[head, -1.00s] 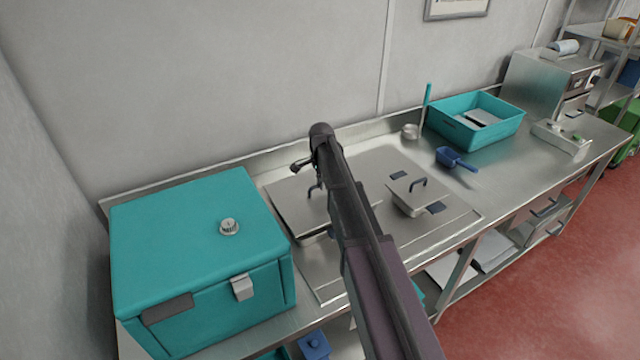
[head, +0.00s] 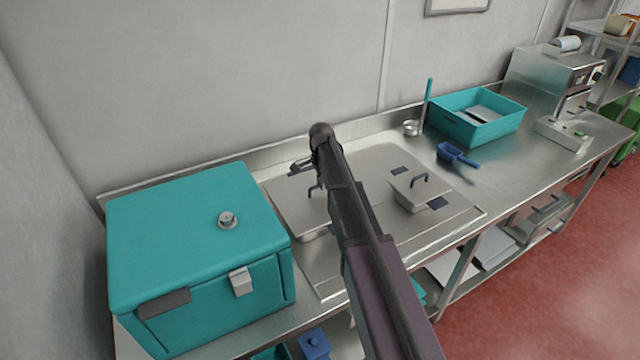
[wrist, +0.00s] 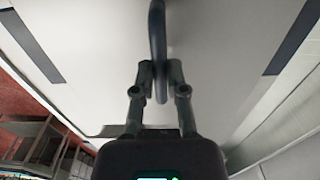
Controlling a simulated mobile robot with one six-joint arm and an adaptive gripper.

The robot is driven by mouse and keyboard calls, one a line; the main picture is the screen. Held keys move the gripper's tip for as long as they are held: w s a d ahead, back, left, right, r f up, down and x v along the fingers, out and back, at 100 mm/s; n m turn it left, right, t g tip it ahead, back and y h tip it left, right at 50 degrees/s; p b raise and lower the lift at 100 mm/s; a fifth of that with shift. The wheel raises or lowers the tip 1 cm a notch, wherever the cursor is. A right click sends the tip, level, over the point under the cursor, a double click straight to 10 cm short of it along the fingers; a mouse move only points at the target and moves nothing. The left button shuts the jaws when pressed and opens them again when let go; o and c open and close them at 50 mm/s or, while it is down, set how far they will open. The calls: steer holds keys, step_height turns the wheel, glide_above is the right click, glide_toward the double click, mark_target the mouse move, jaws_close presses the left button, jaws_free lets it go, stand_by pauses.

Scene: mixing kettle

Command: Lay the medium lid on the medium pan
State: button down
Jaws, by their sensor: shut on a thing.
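The medium lid (head: 288,206) is a flat grey metal sheet with a dark upright loop handle. In the head view it lies level over the medium pan (head: 312,236), left of my arm. Only a little of the pan shows below its front edge; the arm hides the lid's right part. In the wrist view the pale lid (wrist: 90,70) fills most of the picture. My gripper (wrist: 162,76) is shut on its dark handle (wrist: 158,30). Whether the lid rests fully on the rim cannot be told.
A smaller lidded pan (head: 408,190) with dark blue pads stands right of my arm. A large teal box (head: 190,235) is close on the left. A blue scoop (head: 455,155) and a teal tray (head: 475,131) are further right. The wall runs behind.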

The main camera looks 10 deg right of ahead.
steer(key=shift+f, duration=0.2)
stand_by(0.5)
steer(key=c, duration=0.6)
jaws_free()
steer(key=o, duration=0.5)
steer(key=shift+r, duration=0.2)
steer(key=shift+r+p, duration=3.35)
steer(key=shift+r, duration=0.05)
steer(key=shift+s, duration=0.1)
steer(key=s+f+n+b, duration=0.1)
steer(key=s+n, duration=0.3)
steer(key=s, duration=0.5)
steer(key=s+f+n+b, duration=0.2)
steer(key=s+n, duration=0.3)
steer(key=s, duration=0.5)
steer(key=s+f+n+b, duration=0.1)
steer(key=s+n, duration=0.4)
steer(key=s, duration=0.5)
steer(key=shift+a+f, duration=0.15)
steer(key=shift+a, duration=0.05)
